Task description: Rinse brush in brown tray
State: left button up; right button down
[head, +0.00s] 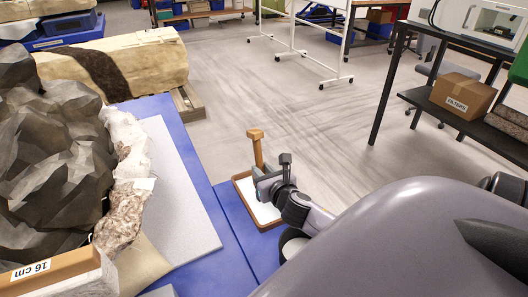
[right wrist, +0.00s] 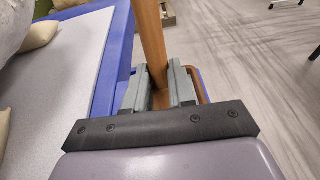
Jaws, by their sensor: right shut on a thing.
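The brush (head: 256,146) has a tan wooden handle with a wider block at its top end. It stands roughly upright in my right gripper (head: 266,183), which is shut on it. In the right wrist view the brush handle (right wrist: 152,45) rises between the two grey fingers (right wrist: 159,88). The brown tray (head: 238,193) has a brown rim and a white inside, and lies on the blue surface. My right gripper is over the tray and hides part of it. The lower end of the brush is hidden, so I cannot tell whether it touches the tray. My left gripper is not in view.
A large grey rock (head: 50,150) and pale fossil pieces (head: 128,160) stand left on a light grey mat (head: 180,210). A blue table edge (head: 215,195) runs beside the tray. Open floor (head: 290,120) lies beyond. A dark shelf with a box (head: 462,95) stands right.

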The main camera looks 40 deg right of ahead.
dwell(0.3)
jog(key=shift+s+a+p, duration=0.2)
jog(key=shift+s+p, duration=0.1)
jog(key=shift+s, duration=0.2)
jog(key=shift+w, duration=0.15)
jog(key=shift+w+d, duration=0.2)
jog(key=shift+w, duration=0.25)
jog(key=shift+s+a+p, duration=0.2)
jog(key=shift+s+p, duration=0.15)
jog(key=shift+s, duration=0.25)
jog(key=shift+w, duration=0.1)
